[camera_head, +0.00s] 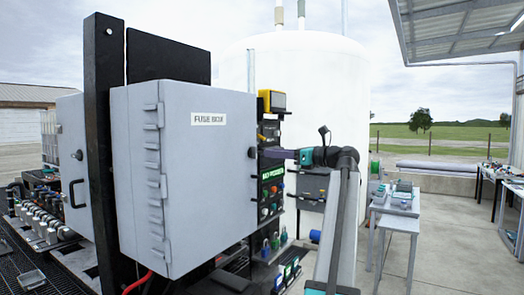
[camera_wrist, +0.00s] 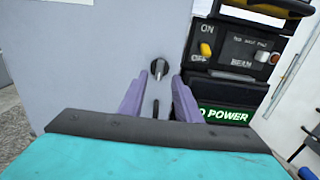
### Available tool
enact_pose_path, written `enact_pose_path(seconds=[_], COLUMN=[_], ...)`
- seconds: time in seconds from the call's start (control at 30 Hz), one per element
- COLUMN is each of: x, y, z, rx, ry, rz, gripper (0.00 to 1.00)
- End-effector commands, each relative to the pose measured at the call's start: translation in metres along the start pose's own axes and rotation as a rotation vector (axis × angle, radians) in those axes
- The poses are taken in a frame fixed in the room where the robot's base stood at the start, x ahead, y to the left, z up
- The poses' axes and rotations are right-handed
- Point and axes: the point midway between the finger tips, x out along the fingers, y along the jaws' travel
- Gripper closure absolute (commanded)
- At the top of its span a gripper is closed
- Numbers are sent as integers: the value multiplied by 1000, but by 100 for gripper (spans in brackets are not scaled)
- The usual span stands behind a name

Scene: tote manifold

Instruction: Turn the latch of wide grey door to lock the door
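The wide grey door (camera_head: 195,175) is labelled FUSE BOX and looks closed, its hinges on the left. Its latch (camera_wrist: 158,68) is a small dark knob near the door's right edge, its handle pointing roughly up and down in the wrist view. The latch also shows in the head view (camera_head: 252,152), partly edge-on. My gripper (camera_wrist: 158,92) has its two purple fingers spread apart, with nothing held between them. The latch lies just beyond the fingertips, roughly midway between them. In the head view my gripper (camera_head: 276,153) points left toward the door's edge.
A dark control panel (camera_wrist: 232,58) with a yellow switch and a red button stands right beside the door, close to the right finger. A green sign reading POWER (camera_wrist: 225,115) sits below it. A black post (camera_head: 104,150) stands left of the box.

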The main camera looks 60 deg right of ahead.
Motion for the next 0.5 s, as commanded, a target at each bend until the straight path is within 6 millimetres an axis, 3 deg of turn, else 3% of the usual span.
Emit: enact_pose_path(seconds=[0.2,0.5], x=[32,57], y=[0,0], z=[2,1], rx=[0,0], ry=[0,0], rz=[2,0], gripper=[70,70])
